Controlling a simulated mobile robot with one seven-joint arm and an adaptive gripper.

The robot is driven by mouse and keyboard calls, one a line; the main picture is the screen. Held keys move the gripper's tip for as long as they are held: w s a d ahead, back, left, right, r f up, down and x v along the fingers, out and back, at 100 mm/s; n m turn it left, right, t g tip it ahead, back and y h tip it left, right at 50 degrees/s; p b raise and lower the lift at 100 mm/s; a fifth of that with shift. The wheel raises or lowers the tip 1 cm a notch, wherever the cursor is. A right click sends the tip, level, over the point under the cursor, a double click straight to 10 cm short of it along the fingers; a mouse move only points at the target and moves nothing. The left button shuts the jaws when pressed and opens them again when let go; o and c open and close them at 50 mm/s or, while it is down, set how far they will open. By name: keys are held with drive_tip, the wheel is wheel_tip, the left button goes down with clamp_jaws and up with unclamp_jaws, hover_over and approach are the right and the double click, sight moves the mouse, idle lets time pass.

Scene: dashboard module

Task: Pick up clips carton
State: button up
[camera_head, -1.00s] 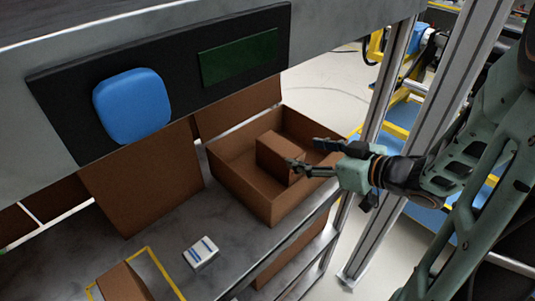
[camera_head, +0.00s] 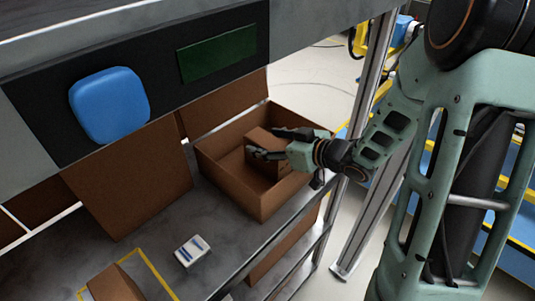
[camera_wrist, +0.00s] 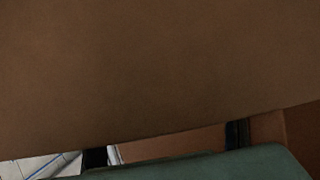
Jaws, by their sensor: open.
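A small brown carton (camera_head: 268,170), taken as the clips carton, sits inside a larger open brown box (camera_head: 235,188) on the grey shelf. No label is readable on it. My gripper (camera_head: 266,143) is open at the carton's upper part, with a dark finger on either side of it. I cannot tell whether the fingers touch it. In the wrist view, a plain brown face (camera_wrist: 160,70) fills most of the picture, with the dark fingers partly showing below it.
The box's walls stand close around the carton and gripper. A white box with blue stripes (camera_head: 192,251) lies on the shelf (camera_head: 215,225). Another brown carton (camera_head: 115,284) stands within a yellow outline at lower left. A metal post (camera_head: 362,130) rises to the right.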

drive_tip(key=shift+r, duration=0.1)
drive_tip(key=c, duration=1.6)
